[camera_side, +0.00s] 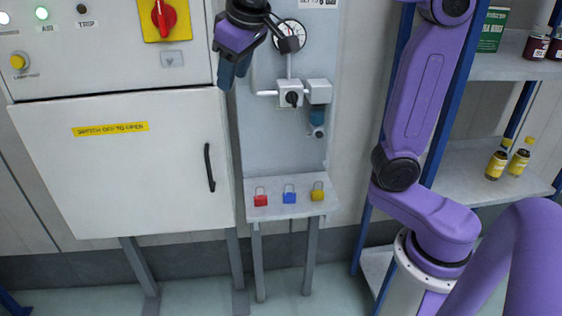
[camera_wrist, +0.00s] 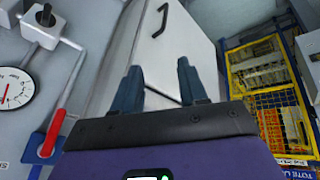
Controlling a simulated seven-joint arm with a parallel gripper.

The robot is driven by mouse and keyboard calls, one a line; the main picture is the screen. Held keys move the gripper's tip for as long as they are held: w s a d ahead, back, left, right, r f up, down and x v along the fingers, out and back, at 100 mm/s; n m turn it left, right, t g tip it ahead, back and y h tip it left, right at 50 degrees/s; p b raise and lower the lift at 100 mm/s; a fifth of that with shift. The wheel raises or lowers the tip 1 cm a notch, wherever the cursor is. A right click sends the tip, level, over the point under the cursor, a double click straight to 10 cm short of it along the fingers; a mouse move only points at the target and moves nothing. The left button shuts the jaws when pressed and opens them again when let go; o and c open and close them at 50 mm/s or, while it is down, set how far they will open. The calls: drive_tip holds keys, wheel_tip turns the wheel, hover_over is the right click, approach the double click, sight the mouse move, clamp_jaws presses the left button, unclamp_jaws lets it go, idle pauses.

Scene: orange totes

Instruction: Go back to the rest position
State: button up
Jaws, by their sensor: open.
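My gripper (camera_side: 229,70) is at the top of the side view, in front of the right edge of the white cabinet and left of the round gauge. Its dark blue fingers point downward there. In the wrist view my gripper (camera_wrist: 160,88) shows two fingers standing apart with nothing between them. The cabinet door with its black handle (camera_wrist: 161,20) lies beyond the fingers in the wrist view.
The closed cabinet (camera_side: 130,175) has a red rotary switch (camera_side: 164,14) above it. A panel carries the gauge (camera_side: 290,34) and a valve block (camera_side: 291,93). Red (camera_side: 261,197), blue (camera_side: 290,194) and yellow (camera_side: 318,191) padlocks sit on a small shelf. A yellow-framed cage (camera_wrist: 265,95) stands at right.

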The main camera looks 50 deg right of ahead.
drive_tip(key=s+d+f+n+g, duration=0.1)
drive_tip(key=s+f+n, duration=0.2)
drive_tip(key=s+f, duration=0.4)
drive_tip(key=s+d+f+n+g+y, duration=0.1)
drive_tip(key=s+f+n+g, duration=0.1)
drive_tip(key=s+f, duration=0.4)
drive_tip(key=s+d+f+n+g, duration=0.2)
drive_tip(key=s+f+n, duration=0.3)
drive_tip(key=s, duration=0.7)
wheel_tip(320, 180, down, 3)
drive_tip(key=shift+s+r+y, duration=0.15)
drive_tip(key=shift+s+y, duration=0.05)
drive_tip(key=shift+y, duration=0.2)
